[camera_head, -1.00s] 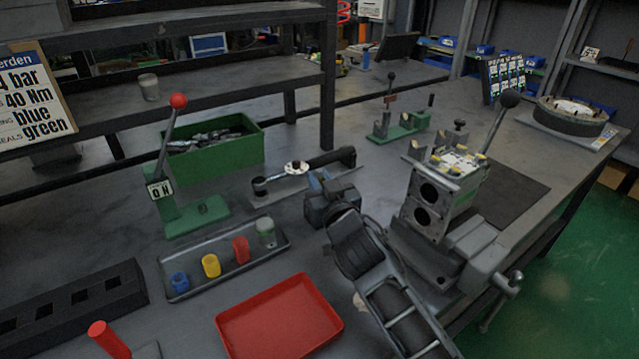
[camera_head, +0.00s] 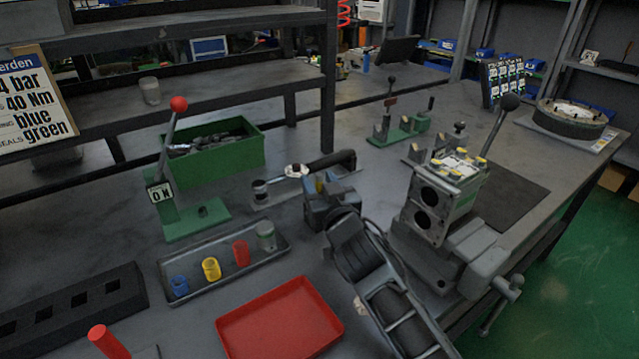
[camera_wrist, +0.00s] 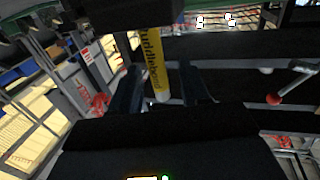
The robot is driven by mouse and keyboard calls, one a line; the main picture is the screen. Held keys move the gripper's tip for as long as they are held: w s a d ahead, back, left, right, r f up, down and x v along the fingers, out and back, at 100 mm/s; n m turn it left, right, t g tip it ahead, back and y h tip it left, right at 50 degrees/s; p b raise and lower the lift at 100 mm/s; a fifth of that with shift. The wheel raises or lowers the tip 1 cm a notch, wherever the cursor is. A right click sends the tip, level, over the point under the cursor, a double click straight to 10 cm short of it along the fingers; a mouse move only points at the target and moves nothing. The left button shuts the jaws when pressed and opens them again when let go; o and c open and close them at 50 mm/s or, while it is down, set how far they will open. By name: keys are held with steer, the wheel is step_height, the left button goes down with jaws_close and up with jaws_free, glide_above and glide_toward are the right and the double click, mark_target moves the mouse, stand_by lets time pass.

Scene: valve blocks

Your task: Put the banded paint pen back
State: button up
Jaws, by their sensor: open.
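A yellow pen-like cylinder (camera_wrist: 154,60) with dark lettering and a pale end stands between my fingers in the wrist view. A small yellow patch (camera_head: 320,186) shows at the gripper in the head view, likely the same thing. My gripper (camera_wrist: 163,88) is open, with one finger on each side of the cylinder. In the head view my gripper (camera_head: 326,192) is over the middle of the bench, right of the tray with coloured cups. Whether the fingers touch the cylinder, and what bears it, I cannot tell. I cannot make out a band on it.
A grey tray (camera_head: 215,275) holds blue, yellow, red and pale green-grey cups. A red tray (camera_head: 280,318) lies in front. A green bin (camera_head: 215,160) and lever stand (camera_head: 190,220) are behind left. A valve block (camera_head: 440,195) with a lever stands right. A black slotted block (camera_head: 75,300) is front left.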

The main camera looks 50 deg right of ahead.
steer(key=b+v, duration=0.2)
steer(key=v, duration=0.5)
steer(key=shift+s, duration=0.2)
steer(key=shift+a, duration=0.1)
steer(key=shift+c, duration=0.4)
stand_by(0.7)
